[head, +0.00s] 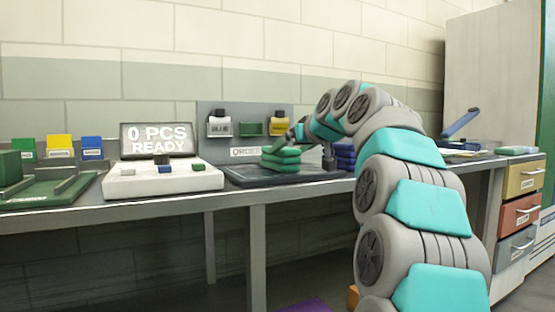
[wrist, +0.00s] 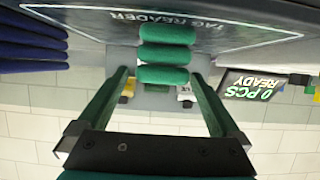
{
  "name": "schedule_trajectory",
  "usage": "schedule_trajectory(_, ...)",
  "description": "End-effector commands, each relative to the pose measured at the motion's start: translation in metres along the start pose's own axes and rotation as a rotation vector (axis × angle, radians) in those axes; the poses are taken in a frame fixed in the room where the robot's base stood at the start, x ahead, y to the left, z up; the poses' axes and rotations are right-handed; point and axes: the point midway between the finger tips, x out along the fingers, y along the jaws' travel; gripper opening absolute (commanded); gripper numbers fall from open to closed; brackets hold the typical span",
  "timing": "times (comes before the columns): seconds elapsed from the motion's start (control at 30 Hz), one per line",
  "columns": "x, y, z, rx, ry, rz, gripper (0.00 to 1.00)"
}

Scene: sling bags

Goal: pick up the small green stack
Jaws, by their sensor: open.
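The small green stack (head: 282,158) is a pile of folded green pieces on the dark tag reader pad (head: 240,178) in the head view. In the wrist view, which looks upside down, the green stack (wrist: 165,55) shows as three rounded green layers straight ahead, centred between the fingers. My gripper (wrist: 161,76) is open, with one finger on each side of the line to the stack. I cannot tell whether the tips reach around it. In the head view my gripper (head: 308,143) is beside the stack, partly hidden by my arm.
A blue stack (head: 345,155) stands right of the green one, partly behind my arm; it shows at left in the wrist view (wrist: 30,42). A display reading "0 PCS READY" (head: 158,140) stands left. An order board (head: 245,118) with coloured tags is behind the pad.

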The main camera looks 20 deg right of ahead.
Motion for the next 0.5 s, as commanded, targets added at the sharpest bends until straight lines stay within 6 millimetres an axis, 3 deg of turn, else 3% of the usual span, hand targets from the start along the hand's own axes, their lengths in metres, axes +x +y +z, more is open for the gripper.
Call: schedule_trajectory(0.5, 0.053, -0.002, 0.001, 0.000, 0.000, 0.002, 1.00)
